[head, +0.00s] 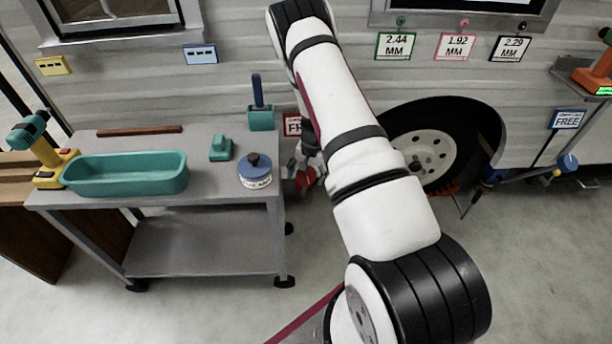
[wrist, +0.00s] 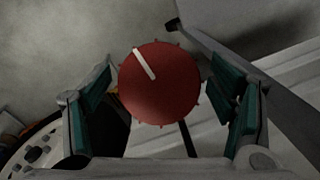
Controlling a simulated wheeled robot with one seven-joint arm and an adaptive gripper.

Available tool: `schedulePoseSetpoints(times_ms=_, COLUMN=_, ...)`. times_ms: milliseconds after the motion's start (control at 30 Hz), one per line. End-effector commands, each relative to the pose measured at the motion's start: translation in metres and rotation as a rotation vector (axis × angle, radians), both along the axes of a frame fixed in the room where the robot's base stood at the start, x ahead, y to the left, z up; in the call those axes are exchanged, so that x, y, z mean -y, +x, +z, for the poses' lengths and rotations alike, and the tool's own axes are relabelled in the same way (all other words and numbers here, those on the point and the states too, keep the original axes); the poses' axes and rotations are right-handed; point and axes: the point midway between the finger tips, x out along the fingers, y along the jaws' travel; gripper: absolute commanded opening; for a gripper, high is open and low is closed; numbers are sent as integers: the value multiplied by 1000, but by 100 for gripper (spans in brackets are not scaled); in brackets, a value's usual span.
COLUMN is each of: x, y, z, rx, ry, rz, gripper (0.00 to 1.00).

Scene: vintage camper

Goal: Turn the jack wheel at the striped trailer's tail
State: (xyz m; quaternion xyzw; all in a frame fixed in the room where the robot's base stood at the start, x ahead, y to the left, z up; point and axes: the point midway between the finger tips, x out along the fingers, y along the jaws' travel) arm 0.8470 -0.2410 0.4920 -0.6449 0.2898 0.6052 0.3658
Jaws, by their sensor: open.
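The jack wheel (wrist: 160,85) is a red disc with small studs around its rim and a white line on its face, slanting to the upper left. In the wrist view it sits between the fingers of my gripper (wrist: 165,95), which are open with a gap on each side. Its depth relative to the fingertips is hard to tell. In the head view a red part of the wheel (head: 305,179) shows low beside the trailer (head: 230,70), mostly hidden by my arm. My gripper (head: 311,160) is also largely hidden there.
A grey cart (head: 205,240) stands left of my arm, carrying a teal tray (head: 125,185), a blue-lidded tin (head: 255,178) and a drill (head: 45,150). A trailer tyre (head: 465,125) is right of my arm. In the wrist view a dark bar (wrist: 240,70) passes close to the right finger.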

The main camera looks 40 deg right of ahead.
Motion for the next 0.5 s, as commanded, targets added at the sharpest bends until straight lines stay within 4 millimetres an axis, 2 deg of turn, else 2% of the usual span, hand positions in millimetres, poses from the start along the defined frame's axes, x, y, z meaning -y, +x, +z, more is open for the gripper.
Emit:
schedulePoseSetpoints(times_ms=167, x=0, y=0, z=0, rx=0, ry=0, rz=0, gripper=75)
schedulePoseSetpoints(times_ms=300, x=0, y=0, z=1, rx=0, ry=0, rz=0, gripper=43)
schedulePoseSetpoints(times_ms=367, x=0, y=0, z=0, rx=0, ry=0, rz=0, gripper=31)
schedulePoseSetpoints(times_ms=500, x=0, y=0, z=0, rx=0, ry=0, rz=-1, gripper=31)
